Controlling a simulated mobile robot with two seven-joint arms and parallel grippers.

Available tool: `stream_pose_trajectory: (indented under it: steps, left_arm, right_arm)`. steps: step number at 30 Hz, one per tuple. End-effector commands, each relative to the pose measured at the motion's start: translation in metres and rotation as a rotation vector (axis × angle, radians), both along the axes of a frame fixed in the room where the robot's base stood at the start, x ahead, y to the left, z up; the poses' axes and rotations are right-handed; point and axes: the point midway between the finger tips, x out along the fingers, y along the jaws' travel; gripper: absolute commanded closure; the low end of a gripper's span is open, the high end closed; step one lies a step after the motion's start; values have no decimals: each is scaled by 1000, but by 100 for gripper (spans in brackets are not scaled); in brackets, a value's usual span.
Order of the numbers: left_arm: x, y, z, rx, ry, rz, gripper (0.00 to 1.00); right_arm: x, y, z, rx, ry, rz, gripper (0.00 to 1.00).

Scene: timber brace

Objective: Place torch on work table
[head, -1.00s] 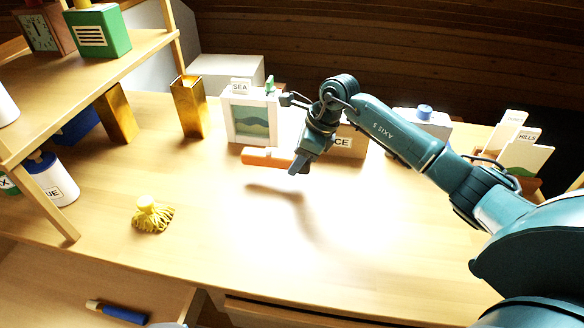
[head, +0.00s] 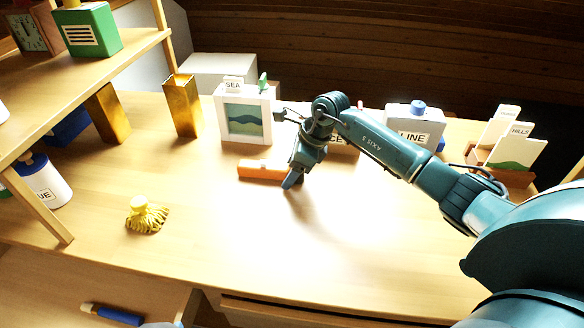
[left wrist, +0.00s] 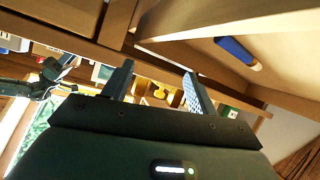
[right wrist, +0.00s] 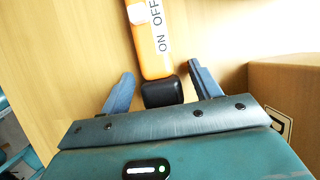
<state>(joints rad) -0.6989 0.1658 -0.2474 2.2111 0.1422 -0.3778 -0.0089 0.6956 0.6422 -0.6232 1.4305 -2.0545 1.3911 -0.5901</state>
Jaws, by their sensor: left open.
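The torch (head: 262,170) is orange with a black end and lies on the pale wooden work table (head: 330,245), in front of the picture marked SEA. My right gripper (head: 291,182) is at its right end, low over the table. In the right wrist view the torch (right wrist: 154,38) shows its ON and OFF label. The fingers of the right gripper (right wrist: 161,75) stand apart on either side of its black end, with gaps visible. My left gripper (left wrist: 158,78) is open and empty near a drawer; its fingers are not seen in the head view.
A yellow tasselled thing (head: 147,215) lies at the left of the table. An open drawer holds a blue-handled item (head: 113,314). The table's front middle is clear.

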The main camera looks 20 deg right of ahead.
Motion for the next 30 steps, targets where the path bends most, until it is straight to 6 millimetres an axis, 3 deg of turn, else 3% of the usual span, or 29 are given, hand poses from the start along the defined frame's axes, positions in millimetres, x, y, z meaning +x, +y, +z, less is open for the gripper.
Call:
stream_pose_trajectory:
  steps: [11, 24, 30]
  left_arm:
    - [-2, 0, 1, -2, 11, 0, 42]
    - [0, -1, -1, -1, 15, -3, 42]
    - [1, -1, 0, -1, 12, -4, 42]
  right_arm:
    - [-1, -3, 10, 0, -2, 0, 37]
    - [-21, -32, 90, -3, -2, 1, 37]
    - [-26, -39, 110, 0, 0, 0, 37]
